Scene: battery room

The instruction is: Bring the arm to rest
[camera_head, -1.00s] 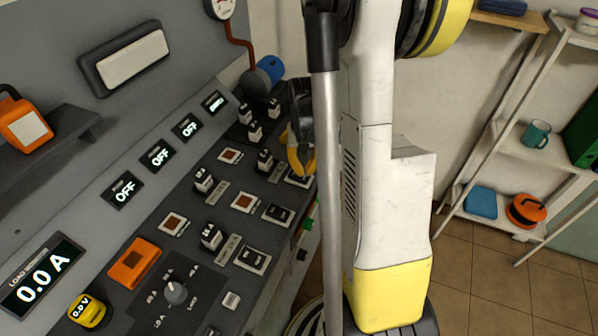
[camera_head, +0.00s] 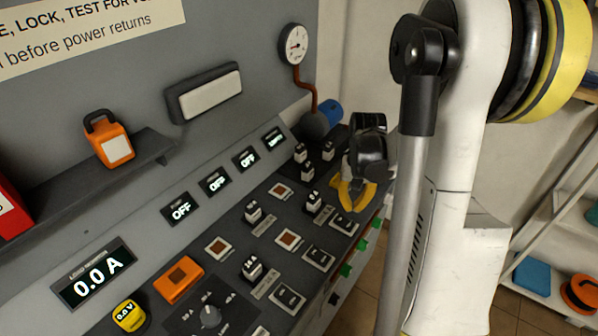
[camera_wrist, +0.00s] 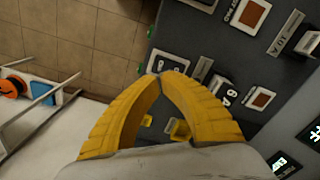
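My arm stands on the right side of the head view, its white links and grey rod upright beside the sloping control panel (camera_head: 215,285). My gripper (camera_head: 352,205), with a black body and yellow fingers, hangs over the far right edge of the panel, close to its switches. In the wrist view the two yellow fingers of my gripper (camera_wrist: 160,76) curve together and their tips meet or nearly meet. Nothing shows held between them. The panel (camera_wrist: 205,55) lies beyond the fingertips; I cannot tell the exact gap.
Several displays read OFF, and the load monitor (camera_head: 92,276) reads 0.0 A. An orange padlock (camera_head: 108,140) stands on a grey ledge (camera_head: 120,165). A gauge (camera_head: 294,44) rises at the panel's back. A shelf rack with a blue item (camera_head: 532,274) stands right, over tiled floor.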

